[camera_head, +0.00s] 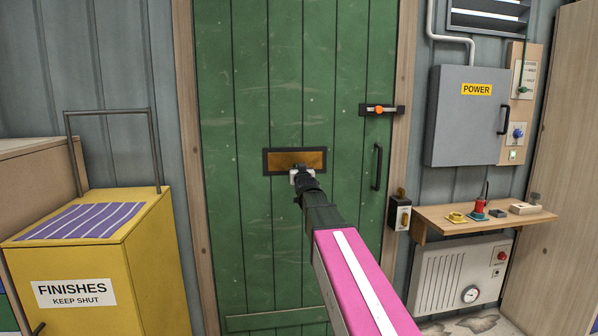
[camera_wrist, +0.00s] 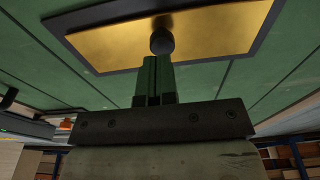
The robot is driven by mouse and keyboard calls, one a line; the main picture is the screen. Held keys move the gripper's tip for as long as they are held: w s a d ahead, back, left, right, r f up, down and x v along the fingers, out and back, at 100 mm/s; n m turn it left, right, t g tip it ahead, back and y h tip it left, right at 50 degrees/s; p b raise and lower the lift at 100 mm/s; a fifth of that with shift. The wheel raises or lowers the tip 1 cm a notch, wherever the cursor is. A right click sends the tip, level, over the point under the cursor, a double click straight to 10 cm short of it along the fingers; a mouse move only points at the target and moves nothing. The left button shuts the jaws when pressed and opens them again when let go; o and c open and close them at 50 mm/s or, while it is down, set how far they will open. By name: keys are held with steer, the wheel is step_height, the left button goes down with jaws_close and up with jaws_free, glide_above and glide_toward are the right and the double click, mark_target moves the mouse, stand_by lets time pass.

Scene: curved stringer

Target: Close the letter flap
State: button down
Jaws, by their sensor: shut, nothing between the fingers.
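The letter flap (camera_head: 284,160) is a brass plate in a dark frame on the green door (camera_head: 240,110). My gripper (camera_head: 301,172) is in front of the flap's lower right part and hides some of it. In the wrist view the brass flap (camera_wrist: 215,40) fills the top, with a dark round knob (camera_wrist: 162,40) on it. My gripper's fingers (camera_wrist: 154,82) are shut together with nothing between them, and their tips point at the knob. I cannot tell whether they touch it. The flap looks roughly flat within its frame, but its exact angle is unclear.
A bolt with an orange knob (camera_head: 379,110) and a dark handle (camera_head: 377,167) are on the door's right side. A grey power box (camera_head: 466,130) and a wooden shelf (camera_head: 470,225) with small items are further right. A yellow cabinet (camera_head: 130,250) stands at the left.

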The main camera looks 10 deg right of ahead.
steer(key=shift+w+f+t, duration=0.3)
steer(key=shift+t, duration=0.6)
steer(key=shift+w+f, duration=0.4)
steer(key=shift+w, duration=0.05)
stand_by(0.3)
steer(key=shift+s, duration=0.15)
stand_by(0.4)
steer(key=v, duration=1.3)
steer(key=s+f+g, duration=0.4)
steer(key=f+g, duration=0.2)
steer(key=f, duration=0.7)
steer(key=s+f+g, duration=0.4)
steer(key=f+g, duration=0.1)
steer(key=f, duration=0.8)
steer(key=s+f+g, duration=1)
steer(key=s+f, duration=0.3)
steer(key=s, duration=0.3)
steer(key=shift+s+f, duration=0.35)
steer(key=shift+s, duration=0.05)
